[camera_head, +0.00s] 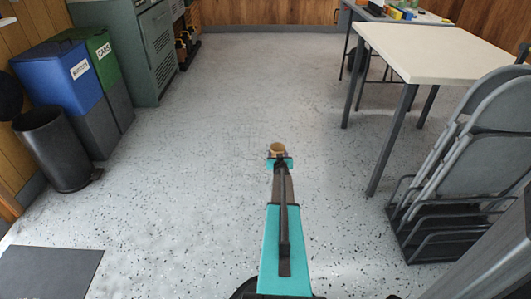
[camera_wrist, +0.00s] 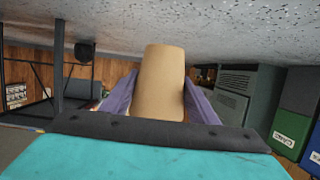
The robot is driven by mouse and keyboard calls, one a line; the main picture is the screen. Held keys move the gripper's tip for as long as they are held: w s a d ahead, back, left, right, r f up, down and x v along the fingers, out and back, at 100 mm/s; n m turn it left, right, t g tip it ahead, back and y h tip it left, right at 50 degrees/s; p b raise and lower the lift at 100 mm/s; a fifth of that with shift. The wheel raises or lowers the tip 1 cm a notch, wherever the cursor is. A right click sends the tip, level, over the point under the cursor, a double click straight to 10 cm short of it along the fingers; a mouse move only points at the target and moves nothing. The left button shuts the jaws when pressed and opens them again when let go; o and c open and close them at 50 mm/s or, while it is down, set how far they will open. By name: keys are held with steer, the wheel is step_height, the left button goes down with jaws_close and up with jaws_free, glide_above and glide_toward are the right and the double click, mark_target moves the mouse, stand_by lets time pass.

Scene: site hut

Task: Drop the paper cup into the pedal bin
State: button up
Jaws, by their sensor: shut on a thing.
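The tan paper cup (camera_head: 278,148) is held at the far end of my arm, above the open floor. In the wrist view the cup (camera_wrist: 161,85) stands between the two purple fingers of my gripper (camera_wrist: 160,98), which is shut on it. The gripper (camera_head: 279,157) is small in the head view. The black pedal bin (camera_head: 54,150) stands at the left by the wall, well away from the gripper. Its round lid (camera_head: 10,97) appears raised against the wall. The inside of the bin is hard to see.
A blue bin (camera_head: 62,77) and a green bin (camera_head: 103,57) marked CANS stand beside the pedal bin. A dark mat (camera_head: 50,272) lies at front left. A table (camera_head: 430,52) and folded chairs (camera_head: 480,130) on a rack stand at right. The middle floor is clear.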

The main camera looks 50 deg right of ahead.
steer(key=w+a+r+n+t+y+p, duration=0.2)
steer(key=w+a+r+n+y+p, duration=0.25)
steer(key=a+r, duration=0.8)
steer(key=w+a+r+n+t+y+p, duration=0.1)
steer(key=w+a+r+n+y+p, duration=0.15)
steer(key=w+a+r+p, duration=0.75)
steer(key=w+a+r+n+t+y+p, duration=0.1)
steer(key=w+a+r+n+t+y, duration=0.2)
steer(key=a+r, duration=1.3)
steer(key=a+r+n+g+y+p, duration=0.1)
steer(key=a+r+n+y+p, duration=0.25)
steer(key=a+r, duration=0.5)
steer(key=a+r+n+g+y+p, duration=0.2)
steer(key=a+r+y+p, duration=0.3)
steer(key=a, duration=0.7)
steer(key=s+a+r+n+g+y+p, duration=0.2)
steer(key=s+a+r+p, duration=0.1)
steer(key=a, duration=0.6)
steer(key=s+a+r+n+g+y+p, duration=0.2)
steer(key=s+a+r+n+p, duration=0.1)
steer(key=s+a, duration=0.4)
steer(key=shift+s+a+r+y+p, duration=0.2)
steer(key=shift+a+r+y+p, duration=0.25)
steer(key=shift+a+r, duration=0.55)
steer(key=shift+w+a+f+n, duration=0.1)
steer(key=shift+f+n, duration=0.05)
steer(key=shift+n, duration=0.1)
